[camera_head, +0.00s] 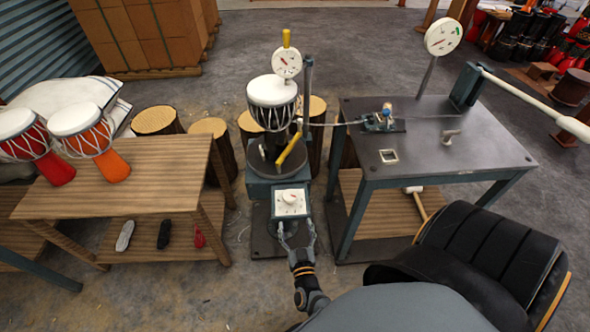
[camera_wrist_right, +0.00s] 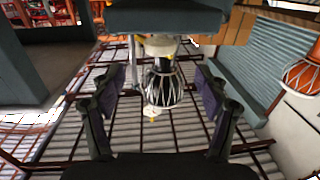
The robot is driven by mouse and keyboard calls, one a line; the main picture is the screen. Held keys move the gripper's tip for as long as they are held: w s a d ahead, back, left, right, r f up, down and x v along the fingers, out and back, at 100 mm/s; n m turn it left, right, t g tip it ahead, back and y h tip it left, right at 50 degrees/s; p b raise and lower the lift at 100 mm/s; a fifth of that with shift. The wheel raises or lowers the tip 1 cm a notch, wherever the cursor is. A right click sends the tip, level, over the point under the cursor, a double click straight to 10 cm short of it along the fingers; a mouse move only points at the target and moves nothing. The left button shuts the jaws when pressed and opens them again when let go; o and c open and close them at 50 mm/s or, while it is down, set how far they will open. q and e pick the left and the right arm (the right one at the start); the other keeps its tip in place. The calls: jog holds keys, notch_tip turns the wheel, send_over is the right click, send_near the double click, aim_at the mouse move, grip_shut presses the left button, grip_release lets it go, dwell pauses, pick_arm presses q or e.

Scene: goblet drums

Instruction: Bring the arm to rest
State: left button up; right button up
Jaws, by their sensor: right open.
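My right gripper (camera_head: 297,235) is open and empty in the head view, just in front of a box with a white dial (camera_head: 290,203). Its arm comes up from the bottom edge. In the right wrist view the two fingers (camera_wrist_right: 158,85) are spread, with a dark laced drum (camera_wrist_right: 163,88) visible beyond the gap. Whether the fingertips touch the dial box cannot be told. My left gripper is not in view.
A stand (camera_head: 264,183) holds a white-headed drum (camera_head: 271,92) behind the dial box. A dark metal table (camera_head: 455,150) stands right, and a wooden table (camera_head: 130,170) with two orange-red drums stands left. A black chair (camera_head: 480,255) is near right. Grey floor shows between.

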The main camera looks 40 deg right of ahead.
jog(key=s+a+f+n+g+y+p, duration=0.25)
jog(key=s+f+y, duration=0.2)
jog(key=f, duration=0.45)
jog(key=s+a+f+n+g+y+p, duration=0.1)
jog(key=s+f+n+g+y, duration=0.2)
jog(key=s+f, duration=0.45)
jog(key=s+d+f+g, duration=0.1)
jog(key=s+f+g, duration=0.2)
jog(key=s, duration=0.3)
jog(key=s+d+f+g+p, duration=0.1)
jog(key=s+d+f+g, duration=0.1)
jog(key=s, duration=0.4)
jog(key=s+d+f+g+p, duration=0.1)
jog(key=s+d+f+g, duration=0.1)
jog(key=s, duration=0.4)
jog(key=shift+s+f+g, duration=0.35)
jog(key=shift+f+g, duration=0.55)
jog(key=shift+g, duration=0.35)
jog(key=shift+a+h, duration=0.1)
jog(key=shift+h, duration=0.15)
